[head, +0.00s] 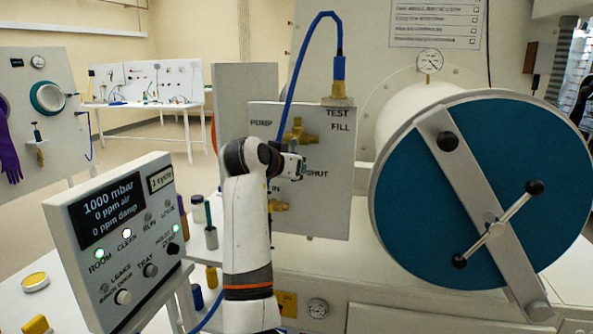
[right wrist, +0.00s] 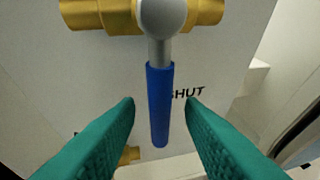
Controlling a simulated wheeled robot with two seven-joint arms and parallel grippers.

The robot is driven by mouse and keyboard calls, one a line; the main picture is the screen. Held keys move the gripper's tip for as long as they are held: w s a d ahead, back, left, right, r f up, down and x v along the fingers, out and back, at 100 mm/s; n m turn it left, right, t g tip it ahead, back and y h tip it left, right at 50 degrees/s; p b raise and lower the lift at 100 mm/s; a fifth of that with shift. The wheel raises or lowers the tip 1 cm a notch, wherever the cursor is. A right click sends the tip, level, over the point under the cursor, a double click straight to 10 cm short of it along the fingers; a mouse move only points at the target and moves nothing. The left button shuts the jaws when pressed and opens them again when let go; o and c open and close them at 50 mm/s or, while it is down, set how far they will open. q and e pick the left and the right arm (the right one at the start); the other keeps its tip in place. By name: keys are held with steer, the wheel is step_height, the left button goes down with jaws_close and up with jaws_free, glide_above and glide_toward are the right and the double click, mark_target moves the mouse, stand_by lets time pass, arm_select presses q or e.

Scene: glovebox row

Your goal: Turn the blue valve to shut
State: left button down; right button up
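The blue valve handle (right wrist: 158,105) hangs down from a grey hub under a brass valve body (right wrist: 100,14) in the right wrist view. Its blue sleeve covers the first letter of the SHUT label (right wrist: 189,93). My right gripper (right wrist: 160,102) has its two teal fingers open, one on each side of the sleeve, with gaps visible on both sides. In the head view the brass valve body (head: 299,131) shows on the upright panel (head: 335,205), and my right gripper (head: 291,166) is in front of it, hiding the handle. My left gripper is not in view.
A large round blue door (head: 420,190) with a crossbar handle stands right of the panel. A control box (head: 110,240) reading 1000 mbar stands at left. A blue hose (head: 300,60) arches to a fitting above the panel. Small bottles (head: 210,238) stand behind my arm.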

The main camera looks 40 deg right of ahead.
steer(key=v, duration=0.8)
steer(key=shift+a+r+b, duration=0.2)
steer(key=shift+b, duration=0.2)
